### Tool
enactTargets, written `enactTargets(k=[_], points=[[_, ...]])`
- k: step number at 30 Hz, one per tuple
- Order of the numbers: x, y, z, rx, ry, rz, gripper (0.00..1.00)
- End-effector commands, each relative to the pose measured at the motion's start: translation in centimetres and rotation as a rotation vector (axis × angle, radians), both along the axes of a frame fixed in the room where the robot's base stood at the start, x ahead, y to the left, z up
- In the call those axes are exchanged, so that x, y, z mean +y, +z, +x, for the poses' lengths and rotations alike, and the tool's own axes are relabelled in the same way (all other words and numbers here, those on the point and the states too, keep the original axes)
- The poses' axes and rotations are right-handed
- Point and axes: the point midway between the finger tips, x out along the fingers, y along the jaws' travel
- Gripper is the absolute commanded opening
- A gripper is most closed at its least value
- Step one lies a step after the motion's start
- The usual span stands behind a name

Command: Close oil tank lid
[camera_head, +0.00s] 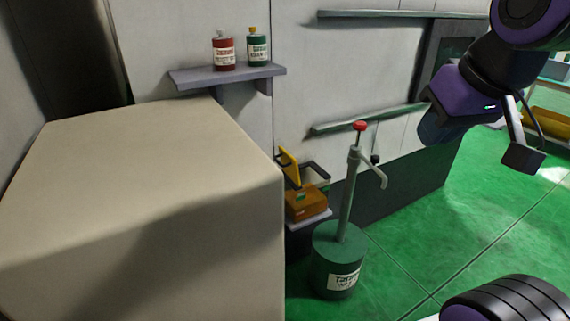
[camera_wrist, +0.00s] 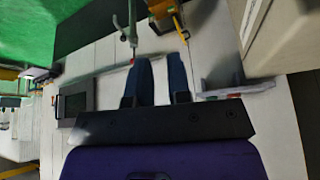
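The oil tank (camera_head: 306,203) is a small orange-brown box on a low ledge against the machine wall, just past the beige block. Its yellow lid (camera_head: 289,167) stands raised, tilted up at the back left of the box. In the wrist view the tank (camera_wrist: 160,9) and the lid (camera_wrist: 181,27) show at the top edge, partly cut off. My gripper (camera_wrist: 160,66) is open, its two dark blue fingers apart with nothing between them. In the head view my gripper (camera_head: 436,127) hangs at the upper right, well away from the tank.
A green canister pump (camera_head: 338,260) with a red knob (camera_head: 360,126) stands on the floor in front of the tank. A large beige block (camera_head: 150,190) fills the left. A shelf (camera_head: 228,76) holds a red bottle (camera_head: 223,52) and a green bottle (camera_head: 258,48). Green floor (camera_head: 480,220) is clear at right.

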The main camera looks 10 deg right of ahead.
Motion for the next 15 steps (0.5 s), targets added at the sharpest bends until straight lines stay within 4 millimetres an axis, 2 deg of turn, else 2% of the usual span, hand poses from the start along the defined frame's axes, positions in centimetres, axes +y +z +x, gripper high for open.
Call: enactTargets(k=[1, 2, 9, 15], points=[[-0.1, 0.1, 1.0, 0.009, -0.001, 0.005, 0.06], [-0.1, 0.2, 1.6, 0.012, -0.003, 0.009, 0.00], [-0.5, 0.4, 9.0, 0.039, -0.032, 0.027, 0.00], [-0.4, -0.7, 15.6, 0.059, -0.061, 0.020, 0.00]])
